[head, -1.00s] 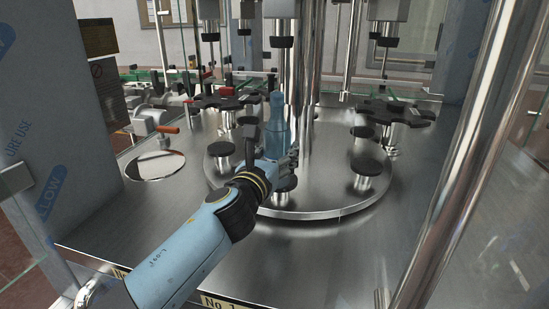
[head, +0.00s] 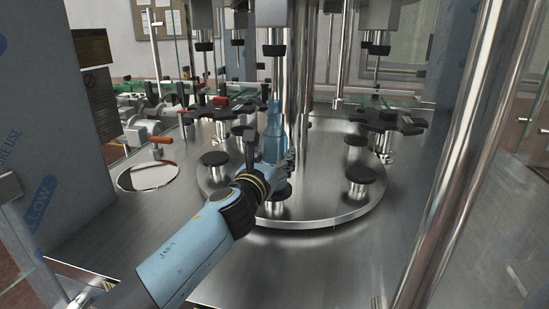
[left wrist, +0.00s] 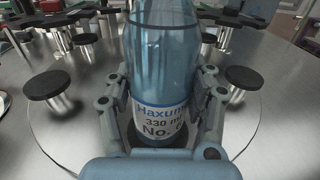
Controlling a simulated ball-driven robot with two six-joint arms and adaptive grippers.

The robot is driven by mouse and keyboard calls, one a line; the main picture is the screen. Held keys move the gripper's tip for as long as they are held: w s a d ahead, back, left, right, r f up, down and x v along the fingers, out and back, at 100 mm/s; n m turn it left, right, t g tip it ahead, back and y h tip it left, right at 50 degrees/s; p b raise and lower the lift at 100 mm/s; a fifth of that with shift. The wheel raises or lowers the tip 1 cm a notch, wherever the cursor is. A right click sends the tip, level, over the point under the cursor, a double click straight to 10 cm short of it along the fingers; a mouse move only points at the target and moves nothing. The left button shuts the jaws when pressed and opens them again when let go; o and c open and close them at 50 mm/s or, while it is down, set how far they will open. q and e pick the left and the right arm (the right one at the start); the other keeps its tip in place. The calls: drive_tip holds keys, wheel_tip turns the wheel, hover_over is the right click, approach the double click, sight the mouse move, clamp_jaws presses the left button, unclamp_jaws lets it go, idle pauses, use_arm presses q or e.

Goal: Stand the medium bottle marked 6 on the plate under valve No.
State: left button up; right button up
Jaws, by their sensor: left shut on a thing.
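A translucent blue bottle (head: 274,138) stands upright in my left gripper (head: 275,168), whose fingers close around its lower body. In the left wrist view the bottle (left wrist: 160,65) has a white label reading "Haxum", "330 ml" and "No."; a finger hides most of the number. The bottle is over the front of the round steel turntable (head: 325,212), in line with the middle filling valve (head: 274,48). A dark plate (head: 279,192) shows partly below the gripper. I cannot tell whether the bottle's base touches it. My right gripper is out of view.
Other black-topped plates stand left (head: 215,158) and right (head: 361,174) of the bottle. Dark star-shaped wheels (head: 388,120) flank the turntable. A polished post (head: 452,160) rises at right. The steel deck in front is clear.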

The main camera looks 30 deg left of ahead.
use_arm(q)
drive_tip(key=shift+f, duration=0.25)
idle(0.6)
drive_tip(key=o, duration=1.2)
drive_tip(key=s, duration=0.4)
drive_tip(key=s+d, duration=0.1)
drive_tip(key=s, duration=0.7)
drive_tip(key=shift+d, duration=0.4)
